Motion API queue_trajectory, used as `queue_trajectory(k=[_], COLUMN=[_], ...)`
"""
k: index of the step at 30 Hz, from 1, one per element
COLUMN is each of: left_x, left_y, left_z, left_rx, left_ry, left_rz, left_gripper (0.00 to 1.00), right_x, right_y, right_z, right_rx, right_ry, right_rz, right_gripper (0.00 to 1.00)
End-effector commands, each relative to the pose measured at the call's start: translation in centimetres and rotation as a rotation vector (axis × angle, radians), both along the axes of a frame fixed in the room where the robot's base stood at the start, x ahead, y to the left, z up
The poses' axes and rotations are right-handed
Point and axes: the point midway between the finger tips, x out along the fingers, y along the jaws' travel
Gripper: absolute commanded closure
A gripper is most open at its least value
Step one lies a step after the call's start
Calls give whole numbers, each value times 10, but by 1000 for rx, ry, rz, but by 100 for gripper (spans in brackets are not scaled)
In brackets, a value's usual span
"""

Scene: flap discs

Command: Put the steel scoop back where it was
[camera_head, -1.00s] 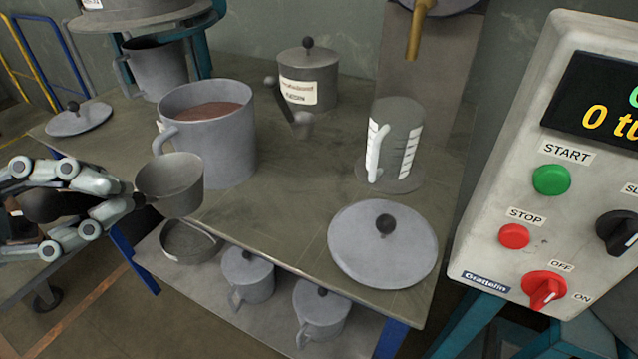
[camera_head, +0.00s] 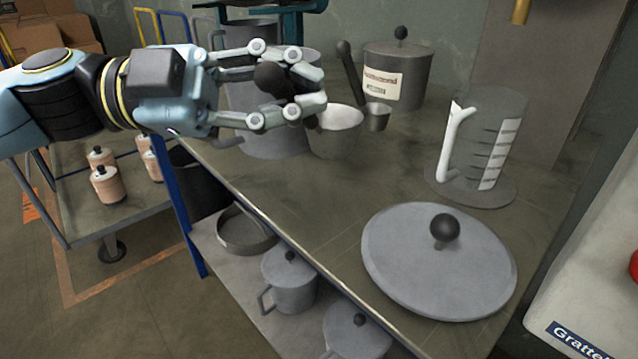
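My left gripper (camera_head: 316,95) reaches in from the left above the bench. It is shut around the dark handle of the steel scoop (camera_head: 338,139). The scoop's grey bowl hangs with its mouth up just right of the fingertips. It overlaps the front right of the large grey pot (camera_head: 270,145) in the picture; whether they touch cannot be told. The gripper hides much of that pot and its contents. My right gripper is not in view.
A small dark-handled ladle (camera_head: 377,119) stands by a labelled lidded canister (camera_head: 402,65). A measuring jug (camera_head: 485,140) and a large lid (camera_head: 420,265) are to the right. Lidded pots (camera_head: 290,285) sit on the lower shelf. The bench middle is clear.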

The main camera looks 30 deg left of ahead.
Motion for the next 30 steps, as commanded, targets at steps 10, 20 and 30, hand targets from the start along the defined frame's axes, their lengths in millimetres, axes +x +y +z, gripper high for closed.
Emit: queue_trajectory(k=[10, 20, 30], left_x=[26, 25, 25], left_y=[-5, -5, -5], left_z=[-21, -55, -57], left_rx=[0, 1, 1], left_ry=[4, 4, 4], left_rz=[0, -2, -2], left_gripper=[100, 100, 91], right_x=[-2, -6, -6], right_y=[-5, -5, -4], right_z=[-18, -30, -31], right_rx=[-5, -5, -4], right_ry=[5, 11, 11], right_rz=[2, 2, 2], right_gripper=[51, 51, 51])
